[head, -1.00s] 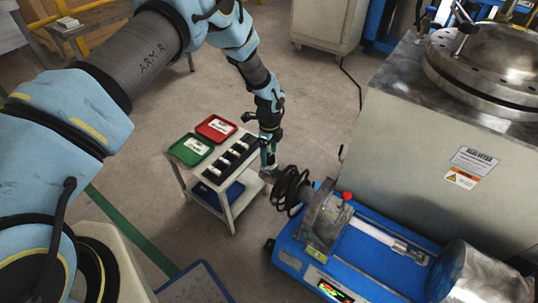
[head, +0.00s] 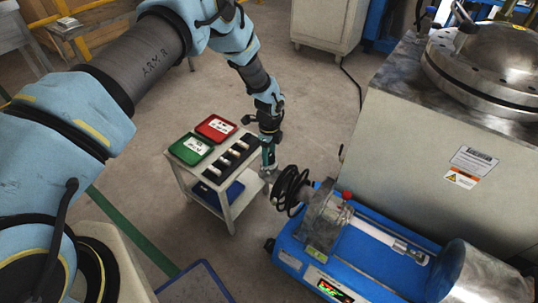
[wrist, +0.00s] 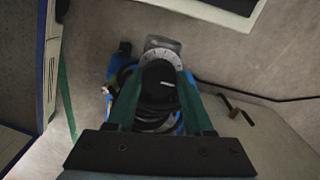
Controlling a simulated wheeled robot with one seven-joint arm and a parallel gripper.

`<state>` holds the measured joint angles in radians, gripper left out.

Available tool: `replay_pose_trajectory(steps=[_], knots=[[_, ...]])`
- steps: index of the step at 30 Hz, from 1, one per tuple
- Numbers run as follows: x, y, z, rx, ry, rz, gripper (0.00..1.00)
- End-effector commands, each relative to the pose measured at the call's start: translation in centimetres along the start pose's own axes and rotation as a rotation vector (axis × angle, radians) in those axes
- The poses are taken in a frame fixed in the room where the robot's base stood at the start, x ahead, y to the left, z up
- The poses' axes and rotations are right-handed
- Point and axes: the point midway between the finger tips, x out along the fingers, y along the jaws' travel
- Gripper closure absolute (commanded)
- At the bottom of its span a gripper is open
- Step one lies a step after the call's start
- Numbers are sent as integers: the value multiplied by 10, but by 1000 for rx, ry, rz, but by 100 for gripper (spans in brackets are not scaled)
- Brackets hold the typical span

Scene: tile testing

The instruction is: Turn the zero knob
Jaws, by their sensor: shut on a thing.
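The zero knob (wrist: 158,80) is black with a white pointer line, in front of a silver dial (wrist: 160,56) with marks around its rim. My gripper (wrist: 160,82) has its two green fingers closed on either side of the knob and is shut on it. In the head view my gripper (head: 268,160) points down at the left end of the blue machine (head: 375,262), beside the black coiled hose. The knob is too small and covered to make out in the head view.
A small cart (head: 228,210) stands left of my gripper, with a red tray (head: 215,128), a green tray (head: 191,149) and a black rack (head: 229,161) on top. A black coiled hose (head: 288,188) is close on the right. A large grey machine (head: 425,140) stands behind the blue one.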

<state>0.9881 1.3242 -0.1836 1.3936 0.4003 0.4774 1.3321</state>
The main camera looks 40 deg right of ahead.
Motion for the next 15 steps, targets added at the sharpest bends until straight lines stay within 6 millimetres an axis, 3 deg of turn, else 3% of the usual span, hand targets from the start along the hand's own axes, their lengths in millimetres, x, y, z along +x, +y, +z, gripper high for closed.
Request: replay_pose_trajectory(steps=[5,15], knots=[[0,0,0,0,0,0,100],[0,0,0,-39,0,0,100]])
